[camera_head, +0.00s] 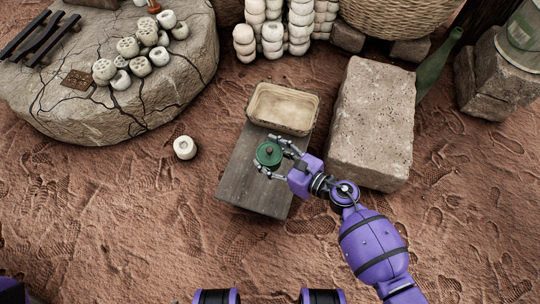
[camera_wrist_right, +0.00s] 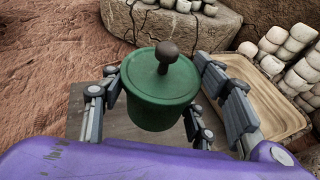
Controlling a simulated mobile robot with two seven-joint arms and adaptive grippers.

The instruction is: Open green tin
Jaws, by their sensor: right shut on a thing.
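The green tin (camera_head: 268,154) stands on a small grey wooden table. Its lid with a dark round knob is on, as the right wrist view of the tin (camera_wrist_right: 158,100) shows. My right gripper (camera_head: 274,157) comes in from the right and is shut on the tin, with fingers on either side of its body. The knob and the lid top are clear of the fingers. The tin looks upright. My left gripper is not in view.
A shallow beige tray (camera_head: 253,99) sits at the table's far end, behind the tin. A large stone block (camera_head: 372,120) stands close on the right. A white piece (camera_head: 185,147) lies on the ground to the left. The table's near end (camera_head: 250,195) is bare.

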